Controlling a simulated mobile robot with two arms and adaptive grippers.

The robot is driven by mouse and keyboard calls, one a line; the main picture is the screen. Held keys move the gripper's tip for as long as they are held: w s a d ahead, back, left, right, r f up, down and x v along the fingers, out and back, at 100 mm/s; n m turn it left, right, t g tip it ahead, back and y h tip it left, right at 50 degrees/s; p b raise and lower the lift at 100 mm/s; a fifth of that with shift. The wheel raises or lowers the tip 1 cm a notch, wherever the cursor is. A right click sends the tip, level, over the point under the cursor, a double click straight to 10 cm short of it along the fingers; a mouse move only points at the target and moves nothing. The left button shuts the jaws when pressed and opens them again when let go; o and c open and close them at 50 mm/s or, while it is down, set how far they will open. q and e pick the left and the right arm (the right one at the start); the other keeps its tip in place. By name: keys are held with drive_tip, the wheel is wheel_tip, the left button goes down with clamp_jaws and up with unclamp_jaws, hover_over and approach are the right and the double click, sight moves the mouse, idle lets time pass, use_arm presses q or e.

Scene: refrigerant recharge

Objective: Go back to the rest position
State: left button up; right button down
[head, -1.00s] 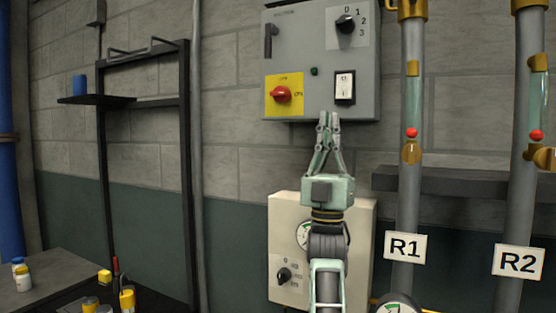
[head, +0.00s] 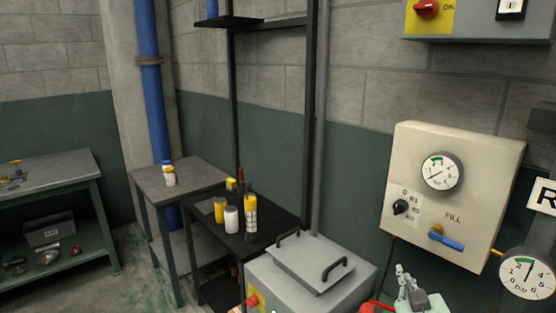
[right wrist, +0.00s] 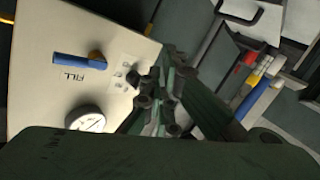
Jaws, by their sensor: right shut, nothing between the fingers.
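My right gripper (head: 402,270) is low in the head view, below the cream FILL panel (head: 412,150), with its pale green fingers pointing up. It is shut and empty. In the right wrist view its fingers (right wrist: 158,95) meet in front of the panel, with nothing between them. The panel carries a round gauge (head: 440,172), a black selector knob (head: 401,207) and a blue lever (head: 446,239). My left gripper is not in view.
A grey box with handles (head: 312,262) stands left of my right gripper. Behind it is a black table (head: 266,238) with bottles. A bar gauge (head: 527,277) is at the right edge. A grey switch box (head: 470,22) hangs above. Open floor shows at the lower left.

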drive_tip(key=s+a+f+g+y, duration=0.1)
drive_tip(key=s+a+f+g, duration=0.15)
drive_tip(key=s+f, duration=0.45)
drive_tip(key=s+a+f+g+y, duration=0.1)
drive_tip(key=s+a+f+g, duration=0.15)
drive_tip(key=s+f, duration=0.45)
drive_tip(key=s+a+f+g+y, duration=0.1)
drive_tip(key=s+a+f+g, duration=0.2)
drive_tip(key=s, duration=0.7)
drive_tip(key=s+a+f+g, duration=0.1)
drive_tip(key=s+f+g, duration=0.3)
drive_tip(key=s, duration=0.6)
wheel_tip(320, 180, down, 26)
drive_tip(key=g, duration=0.2)
drive_tip(key=s+d+f, duration=0.2)
drive_tip(key=s+f, duration=1.4)
drive_tip(key=s, duration=0.1)
drive_tip(key=shift+s+d+g, duration=0.4)
